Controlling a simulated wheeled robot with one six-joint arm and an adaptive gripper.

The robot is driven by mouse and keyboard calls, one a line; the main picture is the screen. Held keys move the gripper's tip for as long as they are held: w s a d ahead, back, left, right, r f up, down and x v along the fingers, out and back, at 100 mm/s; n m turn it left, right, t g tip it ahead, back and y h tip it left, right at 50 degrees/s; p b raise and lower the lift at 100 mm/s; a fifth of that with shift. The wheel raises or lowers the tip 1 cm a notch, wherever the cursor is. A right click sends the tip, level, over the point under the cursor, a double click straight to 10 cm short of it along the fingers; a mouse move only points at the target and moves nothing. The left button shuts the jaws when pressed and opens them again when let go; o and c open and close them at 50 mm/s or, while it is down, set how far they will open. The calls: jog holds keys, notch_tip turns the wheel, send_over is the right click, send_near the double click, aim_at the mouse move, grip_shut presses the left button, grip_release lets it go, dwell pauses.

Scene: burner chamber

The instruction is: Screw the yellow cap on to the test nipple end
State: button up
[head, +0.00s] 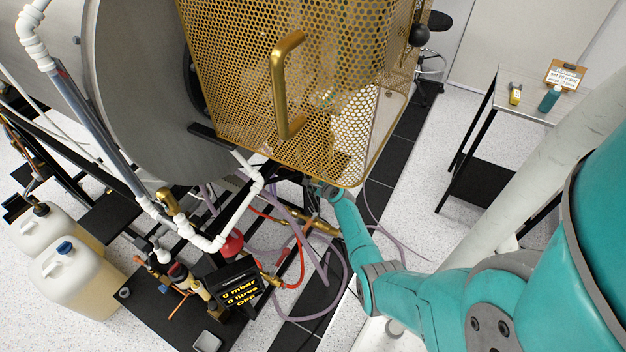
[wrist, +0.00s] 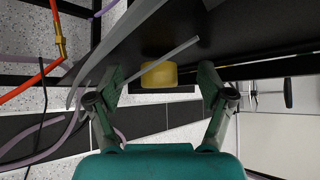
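A short yellow cylinder (wrist: 158,75), which looks like the yellow cap, shows in the wrist view ahead of my gripper, against a dark surface. My gripper (wrist: 157,76) is open, with one finger on either side of the cylinder and a gap on both sides. A thin grey strip (wrist: 165,60) crosses in front of the dark surface by the left finger. I cannot tell whether the cylinder is on the nipple; no separate nipple end is clear. In the head view my gripper (head: 318,188) is small, at the lower edge of the perforated brass-coloured cage, and its fingers are partly hidden.
The cage (head: 300,70) with its handle hangs over my gripper. White pipes (head: 205,243), red and purple hoses and a black display (head: 240,292) crowd the left. A side table (head: 530,85) holds a small yellow item, a teal bottle (head: 550,98) and a sign.

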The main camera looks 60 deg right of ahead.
grip_shut()
jog(key=shift+d+r+m+y, duration=0.25)
jog(key=shift+m+y, duration=0.25)
jog(key=shift+y, duration=0.3)
jog(key=shift+d+m+g+y, duration=0.15)
jog(key=shift+m+g+y, duration=0.25)
jog(key=shift+m+y, duration=0.9)
jog(key=shift+y, duration=0.9)
jog(key=shift+d+y, duration=0.1)
jog(key=shift+y, duration=0.2)
jog(key=shift+m+g+y, duration=0.3)
jog(key=shift+m+y, duration=0.1)
jog(key=shift+y, duration=0.1)
jog(key=shift+f, duration=0.1)
